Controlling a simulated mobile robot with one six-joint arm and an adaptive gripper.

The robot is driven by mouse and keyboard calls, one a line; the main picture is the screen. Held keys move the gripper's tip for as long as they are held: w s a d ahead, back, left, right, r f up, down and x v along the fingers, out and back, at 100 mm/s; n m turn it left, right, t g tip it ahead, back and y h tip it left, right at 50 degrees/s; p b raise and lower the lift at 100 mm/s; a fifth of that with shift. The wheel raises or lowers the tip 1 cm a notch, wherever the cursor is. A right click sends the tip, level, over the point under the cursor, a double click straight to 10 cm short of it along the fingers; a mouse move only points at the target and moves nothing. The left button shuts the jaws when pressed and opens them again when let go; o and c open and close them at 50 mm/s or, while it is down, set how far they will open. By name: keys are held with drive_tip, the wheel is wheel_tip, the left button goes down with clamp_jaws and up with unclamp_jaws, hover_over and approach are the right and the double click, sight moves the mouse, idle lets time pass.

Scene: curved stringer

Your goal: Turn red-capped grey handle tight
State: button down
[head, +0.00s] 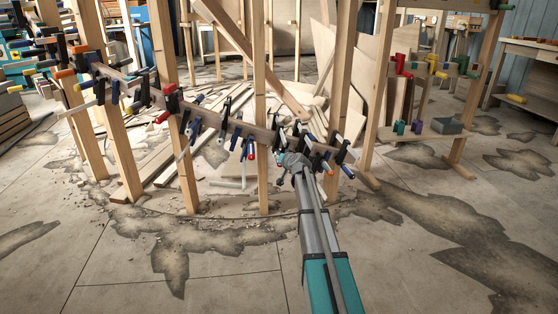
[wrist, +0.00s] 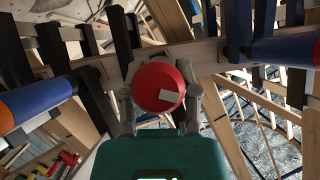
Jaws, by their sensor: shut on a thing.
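The grey part of the handle is hidden behind the cap and fingers. My gripper (wrist: 160,95) is shut on the handle, one grey finger on each side of the cap. In the head view my gripper (head: 291,163) reaches the clamp row on the curved wooden stringer (head: 232,126), right of centre. The handle itself cannot be made out there.
Wooden posts (head: 176,110) rise along the stringer. A rack with coloured clamps (head: 430,65) stands at right. The front floor is clear.

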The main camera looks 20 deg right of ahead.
drive_tip(key=shift+f+m+t+y+b, duration=0.1)
drive_tip(key=shift+m+t+y+b, duration=0.2)
drive_tip(key=shift+m+y+b, duration=0.3)
idle(0.3)
drive_tip(key=shift+c, duration=1.8)
unclamp_jaws()
drive_tip(key=shift+p, duration=0.35)
drive_tip(key=shift+n+h+p, duration=0.45)
drive_tip(key=shift+n+h, duration=0.15)
drive_tip(key=shift+h, duration=0.1)
drive_tip(key=shift+a+n+g+h+p, duration=0.1)
drive_tip(key=shift+n+g+h+p, duration=0.35)
drive_tip(key=shift+n+g+h, duration=0.35)
drive_tip(key=shift+h, duration=0.3)
